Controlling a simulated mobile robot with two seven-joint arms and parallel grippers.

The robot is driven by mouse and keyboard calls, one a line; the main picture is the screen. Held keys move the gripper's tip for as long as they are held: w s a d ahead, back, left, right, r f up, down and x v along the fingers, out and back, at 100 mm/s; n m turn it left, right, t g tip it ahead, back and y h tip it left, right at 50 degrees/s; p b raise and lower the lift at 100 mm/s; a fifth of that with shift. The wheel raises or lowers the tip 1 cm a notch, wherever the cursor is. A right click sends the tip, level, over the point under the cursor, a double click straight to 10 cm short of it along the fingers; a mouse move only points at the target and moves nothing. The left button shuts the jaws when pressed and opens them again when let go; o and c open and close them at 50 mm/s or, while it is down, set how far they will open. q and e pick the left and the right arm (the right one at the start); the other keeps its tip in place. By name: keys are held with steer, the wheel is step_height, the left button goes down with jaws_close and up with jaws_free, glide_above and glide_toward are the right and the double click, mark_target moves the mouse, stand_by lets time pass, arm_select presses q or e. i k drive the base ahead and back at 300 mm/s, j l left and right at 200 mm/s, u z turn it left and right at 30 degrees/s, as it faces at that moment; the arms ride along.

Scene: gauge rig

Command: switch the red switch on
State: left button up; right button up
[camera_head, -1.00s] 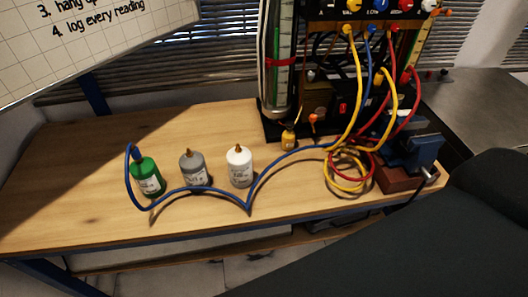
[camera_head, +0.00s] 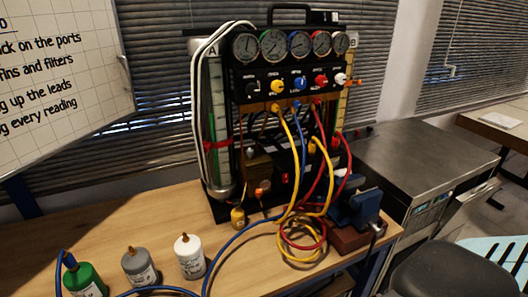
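The gauge rig (camera_head: 290,85) stands at the back of the wooden bench, with a row of round dials along its top. A small red switch (camera_head: 285,178) sits low on the rig's dark front, behind the hanging hoses. It is too small to tell whether it is on or off. Yellow hoses (camera_head: 290,135), a blue hose (camera_head: 303,130) and red hoses (camera_head: 322,135) hang in front of the rig's lower part and hide some of it. Neither of my grippers is in view.
Green (camera_head: 86,280), grey (camera_head: 140,267) and white (camera_head: 190,258) bottles stand on the bench (camera_head: 165,215) at the front left. A blue vise (camera_head: 357,208) stands right of the hoses. A metal cabinet (camera_head: 425,155) and a dark stool seat (camera_head: 440,280) are at the right.

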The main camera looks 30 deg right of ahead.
mark_target(285, 177)
steer(key=z, duration=1.2)
